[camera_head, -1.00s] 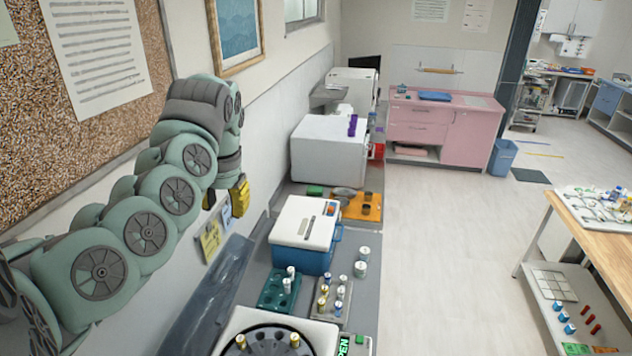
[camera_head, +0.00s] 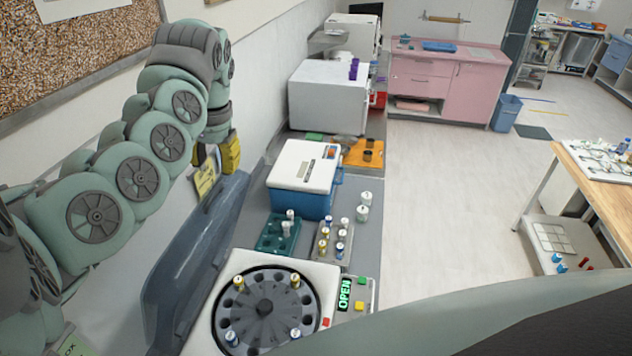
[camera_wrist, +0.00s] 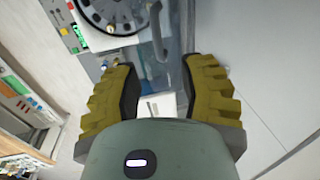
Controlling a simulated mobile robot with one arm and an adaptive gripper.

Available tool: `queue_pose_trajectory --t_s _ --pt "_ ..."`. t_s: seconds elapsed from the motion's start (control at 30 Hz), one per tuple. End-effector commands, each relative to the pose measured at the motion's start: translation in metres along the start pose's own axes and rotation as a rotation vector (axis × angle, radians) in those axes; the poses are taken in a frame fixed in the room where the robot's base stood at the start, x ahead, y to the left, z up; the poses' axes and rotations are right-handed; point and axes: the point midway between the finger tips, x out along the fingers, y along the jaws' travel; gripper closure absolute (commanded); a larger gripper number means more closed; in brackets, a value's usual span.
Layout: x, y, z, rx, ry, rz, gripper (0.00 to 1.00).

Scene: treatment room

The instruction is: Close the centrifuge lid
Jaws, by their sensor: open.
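The centrifuge (camera_head: 195,335) stands at the bottom of the head view. Its round dark rotor (camera_head: 265,312) is uncovered and holds several capped tubes. Its dark, see-through lid (camera_head: 192,262) stands raised on the left, by the wall. The green display (camera_head: 345,294) reads OPEN. My gripper (camera_head: 214,166) is at the wall side, above and beyond the far end of the lid. In the wrist view my gripper (camera_wrist: 160,88) has its two yellow fingers apart with nothing held. The lid (camera_wrist: 160,45) and rotor (camera_wrist: 108,12) show beyond the fingers.
A teal rack (camera_head: 275,236) and a grey rack (camera_head: 330,245) with tubes stand behind the centrifuge. A blue and white box (camera_head: 300,190) and an orange tray (camera_head: 362,153) stand farther back. A wooden table (camera_head: 600,175) is at right. The floor between is clear.

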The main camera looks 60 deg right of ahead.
Motion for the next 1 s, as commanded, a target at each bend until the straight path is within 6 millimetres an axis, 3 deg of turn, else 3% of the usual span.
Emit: queue_pose_trajectory --t_s 0.5,0.87,0.9,1.0 --pt "0.057 0.003 0.0 0.011 -0.004 -0.003 0.59" --pt "0.064 0.004 0.0 0.01 -0.003 0.0 0.59" --pt "0.064 0.004 0.0 0.01 -0.003 0.0 0.53" --pt "0.064 0.004 0.0 0.01 -0.003 0.0 0.64"
